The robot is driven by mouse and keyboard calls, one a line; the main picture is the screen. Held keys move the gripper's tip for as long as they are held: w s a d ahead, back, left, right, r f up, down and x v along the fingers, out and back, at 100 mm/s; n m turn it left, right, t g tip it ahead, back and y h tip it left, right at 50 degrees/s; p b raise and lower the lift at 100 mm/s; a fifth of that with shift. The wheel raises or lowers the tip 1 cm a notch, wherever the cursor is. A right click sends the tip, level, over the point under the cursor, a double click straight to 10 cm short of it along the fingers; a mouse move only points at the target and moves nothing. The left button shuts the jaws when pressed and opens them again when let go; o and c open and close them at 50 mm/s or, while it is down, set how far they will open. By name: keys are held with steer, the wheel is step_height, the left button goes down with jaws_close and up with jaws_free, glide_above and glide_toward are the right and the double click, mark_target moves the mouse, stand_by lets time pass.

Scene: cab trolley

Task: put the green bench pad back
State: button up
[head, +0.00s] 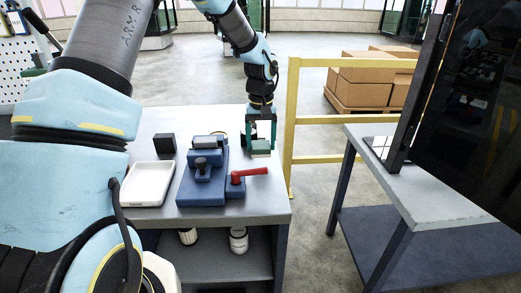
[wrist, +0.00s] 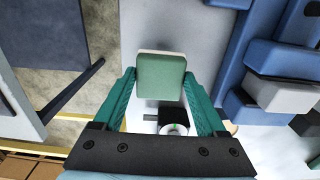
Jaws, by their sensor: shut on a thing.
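The green bench pad (head: 261,146) is a small green block with a pale layer along one edge. It is between the two teal fingers of my gripper (head: 261,150), over the back right corner of the bench (head: 264,208). In the wrist view the pad (wrist: 161,76) sits between the fingertips, with a finger against each side. My gripper (wrist: 160,74) is shut on it. I cannot tell whether the pad's underside touches the bench top.
A blue vise (head: 203,185) with a red lever (head: 250,172) stands left of the pad. A white tray (head: 148,185) and a black block (head: 164,144) are farther left. A yellow rail (head: 291,128) runs beside the bench. A black device (wrist: 173,117) shows between my fingers.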

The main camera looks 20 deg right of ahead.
mark_target(261, 145)
steer(key=shift+f+p, duration=0.5)
steer(key=shift+f, duration=1.3)
steer(key=shift+f, duration=0.1)
steer(key=o, duration=1.2)
steer(key=shift+o, duration=0.2)
step_height(261, 145, up, 12)
steer(key=b, duration=0.3)
steer(key=shift+b, duration=0.4)
steer(key=s+a+f+n, duration=0.1)
steer(key=s+a, duration=0.2)
steer(key=a, duration=1.7)
steer(key=s+a+f+n+t, duration=0.1)
steer(key=s+a+f, duration=0.1)
steer(key=s+a, duration=0.6)
steer(key=a, duration=0.4)
steer(key=shift+s+f+t, duration=0.2)
steer(key=shift+f+t, duration=0.1)
